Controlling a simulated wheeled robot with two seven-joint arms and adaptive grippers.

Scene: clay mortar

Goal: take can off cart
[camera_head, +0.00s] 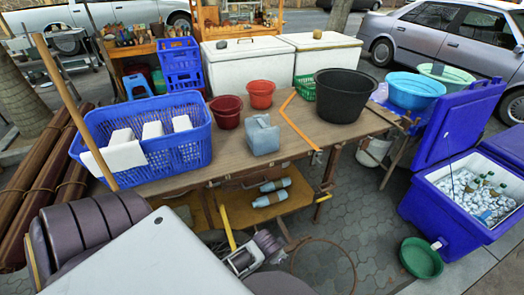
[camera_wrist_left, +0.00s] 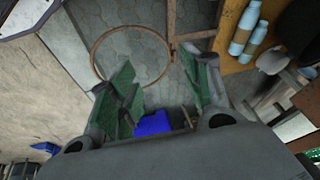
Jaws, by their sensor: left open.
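A squarish blue-grey can (camera_head: 262,137) stands on the brown top of the cart (camera_head: 215,172), near its front edge in the head view. My left gripper (camera_head: 245,262) is low in front of the cart, below and apart from the can. In the left wrist view the left gripper (camera_wrist_left: 160,100) has its green-padded fingers spread, with paving and something blue showing between them and nothing held. The can cannot be made out in the wrist view. My right gripper is not in view.
A blue basket (camera_head: 180,155), two red pots (camera_head: 226,112) and a black tub (camera_head: 343,96) share the cart top. Blue bottles (camera_head: 272,199) lie on the lower shelf. A rusty hoop (camera_head: 350,262) lies on the paving. A blue cooler (camera_head: 420,205) stands right.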

